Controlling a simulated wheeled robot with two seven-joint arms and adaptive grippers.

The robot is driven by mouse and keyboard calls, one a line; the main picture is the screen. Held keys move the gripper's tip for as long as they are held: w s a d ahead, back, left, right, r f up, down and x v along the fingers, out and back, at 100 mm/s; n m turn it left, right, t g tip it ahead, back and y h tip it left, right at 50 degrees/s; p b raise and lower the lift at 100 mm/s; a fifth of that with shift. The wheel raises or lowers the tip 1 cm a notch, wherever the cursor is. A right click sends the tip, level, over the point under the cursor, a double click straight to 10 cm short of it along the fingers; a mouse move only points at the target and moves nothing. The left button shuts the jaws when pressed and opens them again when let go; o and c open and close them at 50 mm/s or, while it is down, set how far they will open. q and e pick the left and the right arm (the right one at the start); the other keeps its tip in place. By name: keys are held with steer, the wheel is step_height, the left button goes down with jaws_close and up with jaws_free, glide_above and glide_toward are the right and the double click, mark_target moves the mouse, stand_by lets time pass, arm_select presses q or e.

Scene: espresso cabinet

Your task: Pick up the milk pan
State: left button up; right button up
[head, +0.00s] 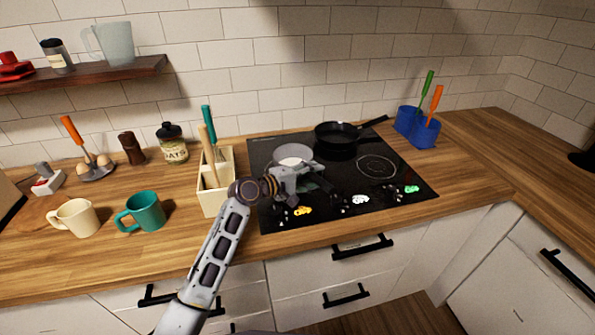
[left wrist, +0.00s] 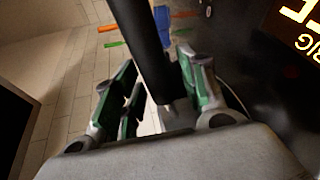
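The milk pan (head: 293,152), with a pale round top, sits on the left rear part of the black hob. My left gripper (head: 310,180) is just in front of it, low over the hob, and covers the pan's near side and handle in the head view. In the left wrist view a long dark handle (left wrist: 143,45), seemingly the pan's, passes between the green-padded fingers of my left gripper (left wrist: 160,85). The fingers stand apart, with a gap on the right side of the handle. My right gripper is not in view.
A black frying pan (head: 343,133) sits on the rear of the hob (head: 405,187). A cream utensil box (head: 214,200) stands close left of my arm. A blue holder (head: 416,128) stands at right. Mugs and an oats jar (head: 172,145) stand further left.

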arm_select(q)
jaws_close()
steer(key=shift+r, duration=0.15)
steer(key=shift+r, duration=0.25)
stand_by(0.4)
steer(key=shift+r+p, duration=0.4)
steer(key=shift+r, duration=4.4)
